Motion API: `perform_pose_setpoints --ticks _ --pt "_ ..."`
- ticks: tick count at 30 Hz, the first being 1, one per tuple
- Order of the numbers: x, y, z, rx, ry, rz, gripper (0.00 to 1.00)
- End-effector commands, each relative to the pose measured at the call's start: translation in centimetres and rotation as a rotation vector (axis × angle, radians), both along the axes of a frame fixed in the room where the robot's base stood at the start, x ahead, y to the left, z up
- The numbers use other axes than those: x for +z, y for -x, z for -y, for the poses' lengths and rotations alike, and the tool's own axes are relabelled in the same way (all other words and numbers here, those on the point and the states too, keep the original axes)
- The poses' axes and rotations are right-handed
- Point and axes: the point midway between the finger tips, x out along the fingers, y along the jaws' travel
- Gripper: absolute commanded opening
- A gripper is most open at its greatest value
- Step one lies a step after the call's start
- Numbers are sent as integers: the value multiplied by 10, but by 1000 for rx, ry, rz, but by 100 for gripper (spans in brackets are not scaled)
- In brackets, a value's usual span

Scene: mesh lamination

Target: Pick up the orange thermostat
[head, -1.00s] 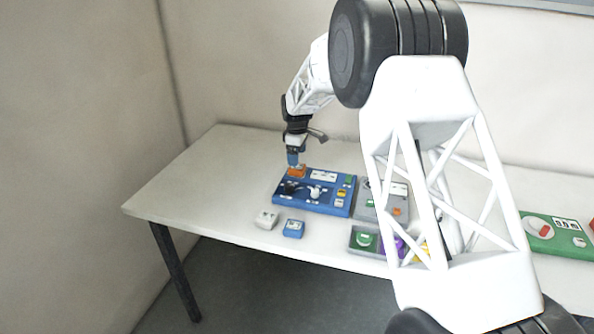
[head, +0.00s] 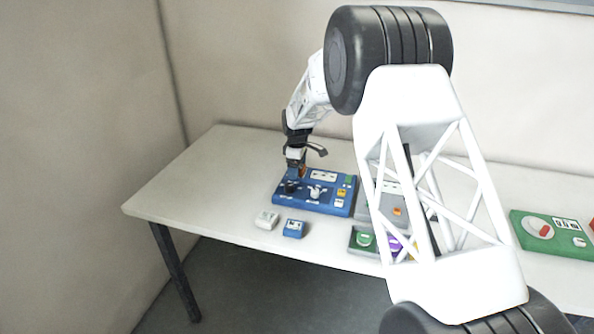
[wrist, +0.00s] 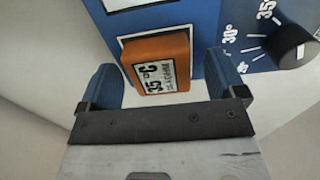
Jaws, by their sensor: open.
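The orange thermostat (wrist: 160,62) is a small orange block with a white display reading 35 °C. It sits on the blue panel (wrist: 126,12), which lies on the table in the head view (head: 318,208). My gripper (wrist: 160,84) is open, with one blue fingertip on each side of the thermostat in the wrist view. I see gaps on both sides; whether either finger touches it is hard to tell. In the head view my gripper (head: 297,172) is low over the panel's back left corner and hides most of the thermostat (head: 304,172).
A black dial (wrist: 290,46) with a temperature scale is to the right on the panel. A white block (head: 266,220) and a blue block (head: 294,229) lie in front. A green panel (head: 550,236) is far right. The table's left side is clear.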

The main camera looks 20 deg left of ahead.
Motion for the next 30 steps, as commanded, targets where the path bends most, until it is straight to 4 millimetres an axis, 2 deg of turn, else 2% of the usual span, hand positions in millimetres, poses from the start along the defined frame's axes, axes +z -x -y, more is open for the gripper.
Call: perform_pose_setpoints --ticks 10,21,30 --pt "0 0 0 0 0 0 88" --pt "0 0 0 0 0 0 31" --pt "2 0 0 0 0 0 30"
